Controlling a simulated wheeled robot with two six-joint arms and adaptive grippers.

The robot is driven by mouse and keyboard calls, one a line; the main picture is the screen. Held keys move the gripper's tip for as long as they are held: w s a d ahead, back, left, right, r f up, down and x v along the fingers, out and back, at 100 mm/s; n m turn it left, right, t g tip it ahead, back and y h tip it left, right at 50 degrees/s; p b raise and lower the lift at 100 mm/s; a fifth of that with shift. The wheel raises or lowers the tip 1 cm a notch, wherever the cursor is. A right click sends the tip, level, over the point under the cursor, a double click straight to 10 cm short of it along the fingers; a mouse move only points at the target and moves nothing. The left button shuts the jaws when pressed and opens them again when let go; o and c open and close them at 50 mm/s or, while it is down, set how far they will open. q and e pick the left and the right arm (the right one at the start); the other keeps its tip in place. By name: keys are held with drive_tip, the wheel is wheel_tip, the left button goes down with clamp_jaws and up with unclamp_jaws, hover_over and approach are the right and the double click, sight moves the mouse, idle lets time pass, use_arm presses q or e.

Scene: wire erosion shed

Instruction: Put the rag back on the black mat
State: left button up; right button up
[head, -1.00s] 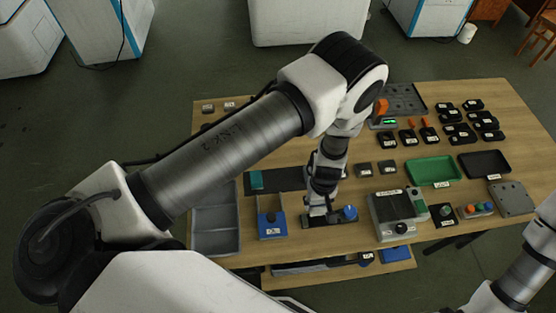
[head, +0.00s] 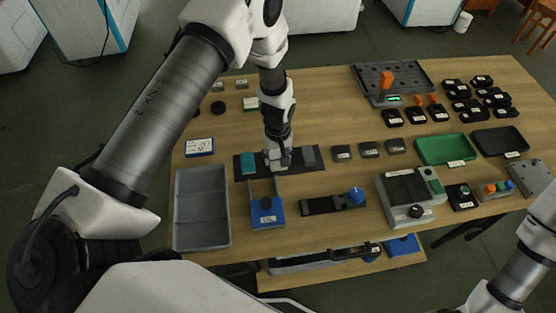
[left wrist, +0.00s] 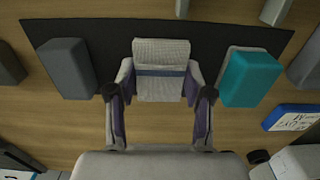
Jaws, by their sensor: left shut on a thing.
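The black mat (head: 246,171) lies on the wooden table and bears a teal block (head: 248,162) and a grey block (head: 308,155). My left gripper (head: 278,163) is over the middle of the mat, between these blocks. In the left wrist view, the gripper (left wrist: 159,100) is shut on the rag (left wrist: 160,75), a pale folded cloth with a blue band. The rag appears against the mat (left wrist: 110,40), with the grey block (left wrist: 68,68) on one side and the teal block (left wrist: 250,78) on the other. I cannot tell whether it touches the mat. My right gripper is out of view.
In front of the mat are a blue box (head: 267,212) and a black holder with a blue knob (head: 325,204). A grey tray (head: 202,208) stands at the left, and small grey blocks (head: 369,149) lie to the right.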

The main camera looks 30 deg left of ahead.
use_arm(q)
drive_tip(key=shift+w+r, duration=0.1)
drive_tip(key=o, duration=1.2)
drive_tip(key=shift+r, duration=0.25)
wheel_tip(320, 180, up, 12)
drive_tip(key=shift+f+b, duration=0.2)
drive_tip(key=shift+b, duration=0.55)
